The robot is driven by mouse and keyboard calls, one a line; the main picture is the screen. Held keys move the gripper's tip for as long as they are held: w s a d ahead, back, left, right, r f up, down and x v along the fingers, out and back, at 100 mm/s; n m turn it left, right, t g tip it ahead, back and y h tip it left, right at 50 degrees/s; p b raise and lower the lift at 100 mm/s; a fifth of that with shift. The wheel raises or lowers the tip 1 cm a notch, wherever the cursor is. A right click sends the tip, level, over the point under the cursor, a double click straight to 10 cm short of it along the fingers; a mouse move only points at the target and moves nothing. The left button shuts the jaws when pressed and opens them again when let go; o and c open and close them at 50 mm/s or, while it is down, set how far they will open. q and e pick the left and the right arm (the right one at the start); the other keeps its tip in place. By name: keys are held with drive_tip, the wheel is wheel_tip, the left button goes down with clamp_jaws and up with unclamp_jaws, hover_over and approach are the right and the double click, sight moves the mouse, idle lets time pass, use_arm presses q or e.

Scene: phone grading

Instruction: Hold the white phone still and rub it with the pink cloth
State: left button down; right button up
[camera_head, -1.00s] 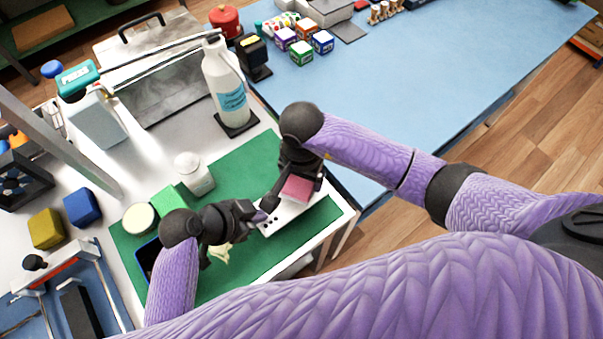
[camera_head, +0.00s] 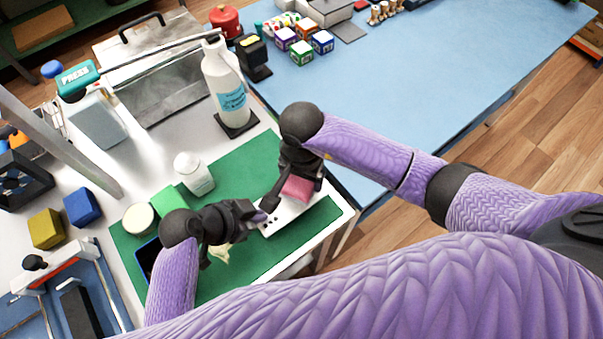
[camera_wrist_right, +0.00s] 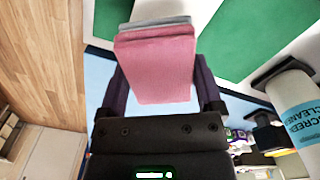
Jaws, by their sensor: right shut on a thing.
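The white phone (camera_head: 284,215) lies on the green mat (camera_head: 236,160) near the mat's right edge, with dark camera spots at its near-left end. My left gripper (camera_head: 262,217) is at that end, its fingertips touching or very close to it; whether they close on it is hidden. My right gripper (camera_head: 292,182) is shut on the folded pink cloth (camera_head: 298,189), which sits over the phone's far part and hides it. In the right wrist view the pink cloth (camera_wrist_right: 158,65) is between the fingers, with a grey layer along its far edge.
A screen cleaner bottle (camera_head: 228,88) stands behind the mat. A small white bottle (camera_head: 195,174), a green block (camera_head: 175,200) and a round tin (camera_head: 139,218) stand left of my grippers. A pale yellow scrap (camera_head: 220,254) lies near my left gripper. The blue table (camera_head: 400,90) is mostly clear.

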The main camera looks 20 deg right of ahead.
idle(0.6)
use_arm(q)
drive_tip(key=shift+r, duration=0.4)
drive_tip(key=shift+s+f, duration=0.1)
drive_tip(key=shift+f, duration=0.6)
idle(1.5)
drive_tip(key=shift+s+a+f, duration=0.1)
drive_tip(key=shift+s+f, duration=0.05)
use_arm(e)
drive_tip(key=shift+f, duration=1.55)
drive_tip(key=shift+d, duration=0.1)
